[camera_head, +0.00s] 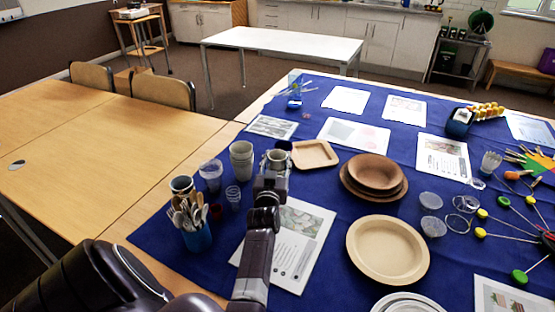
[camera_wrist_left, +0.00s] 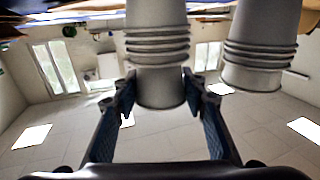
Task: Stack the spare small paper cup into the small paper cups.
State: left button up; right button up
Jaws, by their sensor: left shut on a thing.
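My left gripper (camera_head: 272,178) is shut on a small pale paper cup (camera_head: 279,158). In the left wrist view its fingers (camera_wrist_left: 163,95) lie on both sides of the cup (camera_wrist_left: 161,88). Several stacked rims (camera_wrist_left: 157,44) lie directly in line with this cup, and it seems to sit in them; how deep I cannot tell. In the head view my gripper and wrist hide the lower part. A second stack of pale cups (camera_head: 242,160) stands just left of the gripper, apart from it, and shows at right in the wrist view (camera_wrist_left: 262,45). My right gripper is not in view.
Clear plastic cups (camera_head: 211,172) and a blue holder with wooden cutlery (camera_head: 197,238) stand left of the gripper. A square tan plate (camera_head: 315,154), brown bowl (camera_head: 376,172) and round plate (camera_head: 388,250) lie to the right. A printed sheet (camera_head: 296,250) lies in front.

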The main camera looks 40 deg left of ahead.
pick_arm(q)
jog(key=shift+f, duration=0.45)
jog(key=shift+f+b, duration=0.1)
jog(key=shift+b, duration=0.2)
jog(key=o, duration=0.7)
